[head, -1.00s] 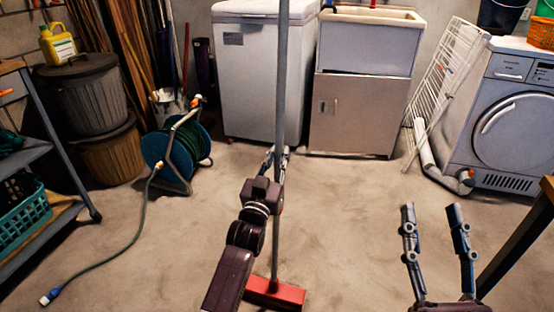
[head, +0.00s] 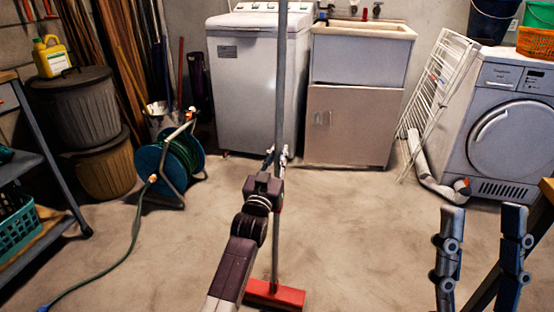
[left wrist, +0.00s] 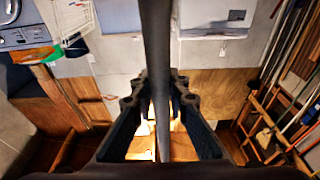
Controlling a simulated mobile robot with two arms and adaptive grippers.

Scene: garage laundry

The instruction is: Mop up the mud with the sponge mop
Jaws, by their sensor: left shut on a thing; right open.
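The sponge mop stands upright, its long grey pole (head: 280,90) running past the top of the head view. Its red head (head: 274,295) is low in the picture, at the floor. My left gripper (head: 277,160) is shut on the pole, well above the red head. The left wrist view shows the pole (left wrist: 157,50) between the fingers of that gripper (left wrist: 156,88). My right gripper (head: 483,212) is open and empty at the lower right, apart from the mop. I cannot make out a distinct mud patch; the floor (head: 350,230) has only faint brownish mottling.
A hose reel (head: 172,165) and its green hose (head: 137,225) lie left. A shelf rack (head: 60,170) stands at the left edge. A white appliance (head: 255,100), sink cabinet (head: 348,125), drying rack (head: 437,80) and dryer (head: 505,135) line the back. The middle floor is clear.

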